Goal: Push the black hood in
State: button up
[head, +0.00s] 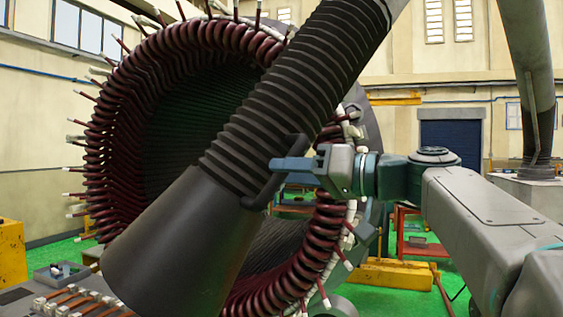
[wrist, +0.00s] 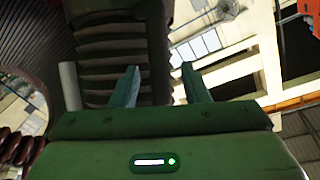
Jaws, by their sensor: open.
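The black hood (head: 180,240) is a dark cone at the lower end of a ribbed black hose (head: 290,85). It hangs tilted in front of the stator's opening, mouth toward the lower left. A dark handle (head: 260,192) sticks out on its right side. My gripper (head: 285,165) reaches in from the right, with its fingers at the handle. In the wrist view my gripper (wrist: 160,70) has its two fingers apart, and a dark upright bar (wrist: 160,45), seemingly the handle, shows between them. I cannot tell whether the fingers touch it. The hood's mouth is hidden.
The stator (head: 95,150) with dark red coils and white-tipped leads stands close behind the hood. A flat piece with copper-coloured bars (head: 75,300) lies at lower left. A yellow block (head: 12,250) stands at the left edge. A red stand (head: 415,240) is behind my arm.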

jog(key=shift+x, duration=1.15)
